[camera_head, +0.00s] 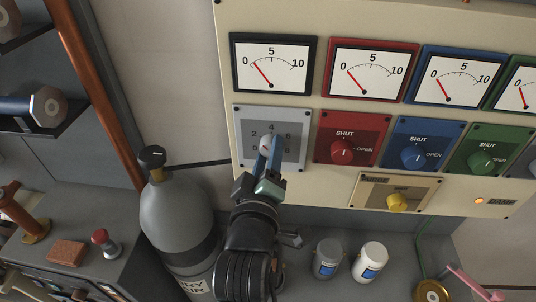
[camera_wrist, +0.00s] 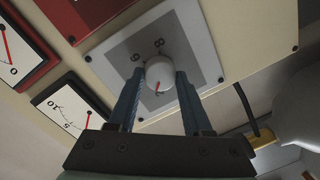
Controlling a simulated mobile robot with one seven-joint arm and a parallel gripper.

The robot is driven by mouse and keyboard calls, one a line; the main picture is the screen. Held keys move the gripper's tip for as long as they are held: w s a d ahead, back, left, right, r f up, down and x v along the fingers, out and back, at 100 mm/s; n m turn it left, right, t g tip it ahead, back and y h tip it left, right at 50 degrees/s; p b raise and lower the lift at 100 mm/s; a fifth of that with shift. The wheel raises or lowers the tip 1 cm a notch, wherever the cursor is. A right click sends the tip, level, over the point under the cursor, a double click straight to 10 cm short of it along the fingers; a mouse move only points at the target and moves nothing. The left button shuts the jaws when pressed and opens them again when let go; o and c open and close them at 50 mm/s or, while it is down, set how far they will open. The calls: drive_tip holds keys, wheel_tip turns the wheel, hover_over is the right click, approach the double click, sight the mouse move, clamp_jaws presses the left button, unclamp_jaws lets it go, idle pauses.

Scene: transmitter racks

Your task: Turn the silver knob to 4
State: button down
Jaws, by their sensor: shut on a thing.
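The silver knob (camera_head: 266,146) is a round knob on a light grey plate (camera_head: 242,116) marked with even numbers, with 4 at its top. My gripper (camera_head: 270,153) reaches up to it from below and hides part of the knob and plate. In the wrist view the knob (camera_wrist: 160,72) sits between the two blue fingers of my gripper (camera_wrist: 160,82), which are shut on its sides. The knob's red pointer mark faces the bottom of the wrist view, away from the 6 and 8 there. The exact number it points at is hard to read.
A black-framed gauge (camera_head: 273,64) is above the plate. A red switch panel (camera_head: 350,124) is close on the right, with blue and green ones beyond. A grey gas cylinder (camera_head: 178,212) stands lower left, and two small jars (camera_head: 370,258) stand below right.

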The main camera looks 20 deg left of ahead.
drive_tip(key=shift+d+m+y+b, duration=0.1)
drive_tip(key=shift+m+y+b, duration=0.45)
drive_tip(key=shift+m, duration=3.35)
drive_tip(key=shift+c, duration=1.6)
unclamp_jaws()
drive_tip(key=shift+s, duration=0.1)
drive_tip(key=v, duration=1.2)
drive_tip(key=shift+s+p, duration=0.3)
drive_tip(key=shift+p, duration=0.05)
